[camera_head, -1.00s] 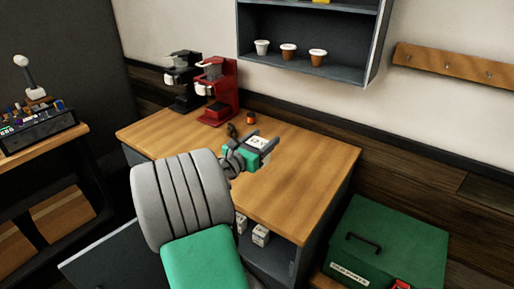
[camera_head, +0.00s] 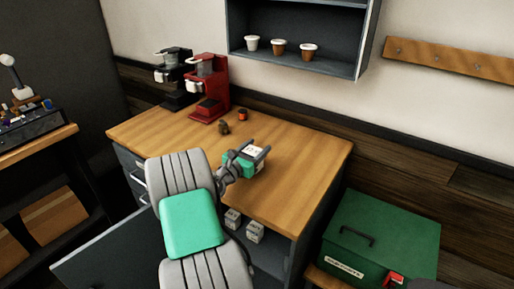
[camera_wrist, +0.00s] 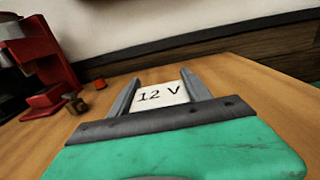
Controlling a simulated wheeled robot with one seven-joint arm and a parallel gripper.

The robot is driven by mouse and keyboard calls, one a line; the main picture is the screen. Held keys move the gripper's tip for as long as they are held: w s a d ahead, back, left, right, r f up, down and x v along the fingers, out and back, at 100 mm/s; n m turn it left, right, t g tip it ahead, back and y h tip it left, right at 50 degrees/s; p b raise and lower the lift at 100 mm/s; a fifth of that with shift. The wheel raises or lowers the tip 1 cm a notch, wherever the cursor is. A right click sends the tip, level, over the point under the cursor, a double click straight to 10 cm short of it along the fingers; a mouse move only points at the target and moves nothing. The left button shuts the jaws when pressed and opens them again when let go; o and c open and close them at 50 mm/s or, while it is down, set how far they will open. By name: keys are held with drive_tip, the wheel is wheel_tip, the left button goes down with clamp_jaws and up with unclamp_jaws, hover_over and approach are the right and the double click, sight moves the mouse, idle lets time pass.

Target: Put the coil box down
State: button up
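The coil box is a small white box marked "12 V" (camera_wrist: 163,94), seen between the two grey fingers in the wrist view. It also shows as a pale box in the head view (camera_head: 252,150), over the right part of the wooden worktop (camera_head: 300,165). My gripper (camera_head: 258,154) has a green body and is closed around the box, a finger on each side; it also fills the lower wrist view (camera_wrist: 160,92). The box's underside is hidden, so I cannot tell whether it touches the worktop.
A red brewer (camera_head: 209,90) and a black brewer (camera_head: 173,80) stand at the worktop's back left. A small orange-and-black part (camera_head: 242,114) and a brown part (camera_head: 224,128) lie near them. White boxes (camera_head: 254,232) sit on the shelf below. A green toolbox (camera_head: 385,235) stands right.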

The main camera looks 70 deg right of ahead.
drive_tip(key=o, duration=0.4)
drive_tip(key=shift+o, duration=0.2)
drive_tip(key=shift+r, duration=0.1)
drive_tip(key=a, duration=0.4)
drive_tip(key=w+a, duration=0.1)
drive_tip(key=a, duration=0.7)
drive_tip(key=shift+w+b, duration=0.4)
